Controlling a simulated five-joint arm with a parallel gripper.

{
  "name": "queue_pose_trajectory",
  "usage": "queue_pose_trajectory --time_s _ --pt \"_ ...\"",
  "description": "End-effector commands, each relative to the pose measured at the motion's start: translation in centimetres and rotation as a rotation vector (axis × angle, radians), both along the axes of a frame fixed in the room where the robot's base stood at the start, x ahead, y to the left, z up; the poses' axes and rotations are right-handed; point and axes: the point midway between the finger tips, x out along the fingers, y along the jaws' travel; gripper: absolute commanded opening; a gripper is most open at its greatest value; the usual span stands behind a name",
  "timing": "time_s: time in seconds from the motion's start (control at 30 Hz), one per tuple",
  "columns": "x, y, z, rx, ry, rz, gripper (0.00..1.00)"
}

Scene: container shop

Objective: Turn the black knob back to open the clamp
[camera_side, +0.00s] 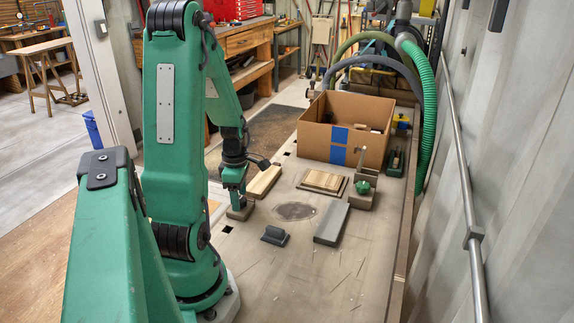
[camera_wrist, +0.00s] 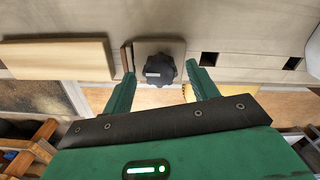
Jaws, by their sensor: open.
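The black knob (camera_wrist: 160,70) shows in the wrist view, lobed, with a small pale mark on its face. It sits in front of a flat grey-tan block (camera_wrist: 147,47) at the bench edge. My gripper (camera_wrist: 161,73) is open, with one green finger to each side of the knob and a gap on both sides. I cannot tell how deep the fingertips reach. In the side view my gripper (camera_side: 236,186) points down just above the block (camera_side: 240,213); the knob is hidden there. How far the clamp is open cannot be told.
A pale wooden board (camera_wrist: 56,62) lies left of the knob; it also shows in the side view (camera_side: 264,181). A cardboard box (camera_side: 316,139), a grey block (camera_side: 332,223) and a dark sanding block (camera_side: 274,236) stand on the bench.

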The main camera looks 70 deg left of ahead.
Motion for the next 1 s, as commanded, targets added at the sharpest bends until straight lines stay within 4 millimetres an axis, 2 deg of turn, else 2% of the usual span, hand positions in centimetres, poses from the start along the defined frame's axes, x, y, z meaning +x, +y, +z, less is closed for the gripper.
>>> queue_pose_trajectory --time_s 0.63,1.0 --pt "0.0 0.1 6.5 0.003 -0.002 0.001 0.59" --pt "0.0 0.0 7.4 0.0 0.0 0.001 0.59"
